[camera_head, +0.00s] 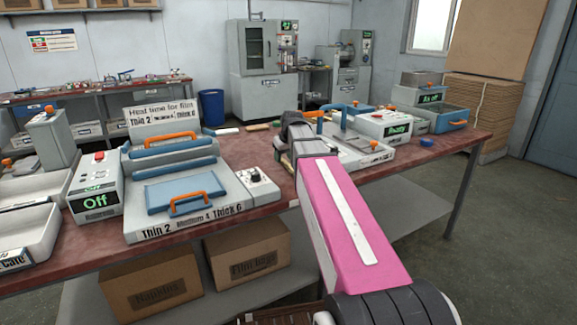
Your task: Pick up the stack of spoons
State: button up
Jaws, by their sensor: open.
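I cannot make out the stack of spoons for certain. A small tan, wood-coloured piece (258,127) lies near the back edge of the red-brown table (268,178), too small to tell if it is the spoons. My pink arm reaches up from the bottom right over the table, and its dark far joint covers part of the tabletop.
A grey press with a blue handled plate (185,190) stands at centre left beside a box reading "Off" (97,190). Another machine (355,150) and a "Ready" box (390,128) stand right of my arm. Cardboard boxes (150,285) sit below. Bare tabletop shows between the machines.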

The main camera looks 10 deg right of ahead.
jog(key=shift+x, duration=0.8)
jog(key=shift+f, duration=0.1)
grip_shut()
